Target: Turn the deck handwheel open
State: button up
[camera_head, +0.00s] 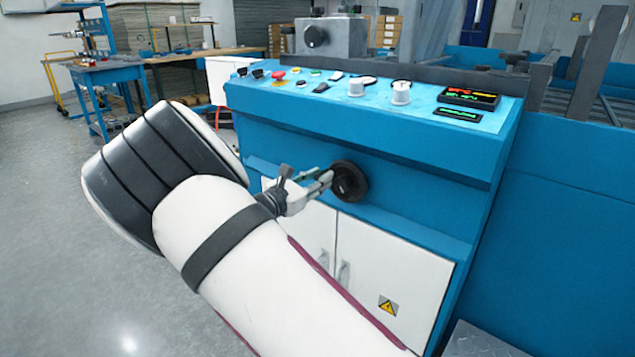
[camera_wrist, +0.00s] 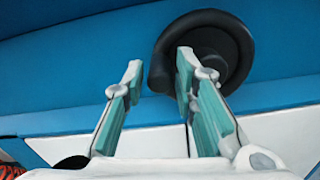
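The deck handwheel (camera_head: 350,182) is a black round wheel on the blue front of the machine, above the white cabinet doors. In the wrist view the handwheel (camera_wrist: 222,35) stands at the upper right, with its rim facing me. My gripper (camera_head: 326,178) is at the handwheel's left side. In the wrist view my gripper (camera_wrist: 158,62) has its two teal-padded fingers apart. The right fingertip overlaps the wheel's face and the left fingertip is left of the rim. The left part of the rim shows between the fingers. I cannot tell whether either finger touches it.
Above the wheel is a sloped control panel (camera_head: 430,105) with knobs, buttons and lit displays. White cabinet doors (camera_head: 390,270) with handles are below. A grey step or plate (camera_head: 485,342) is at the lower right. Open floor (camera_head: 60,230) lies to the left.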

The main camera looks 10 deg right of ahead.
jog(key=shift+d, duration=0.1)
grip_shut()
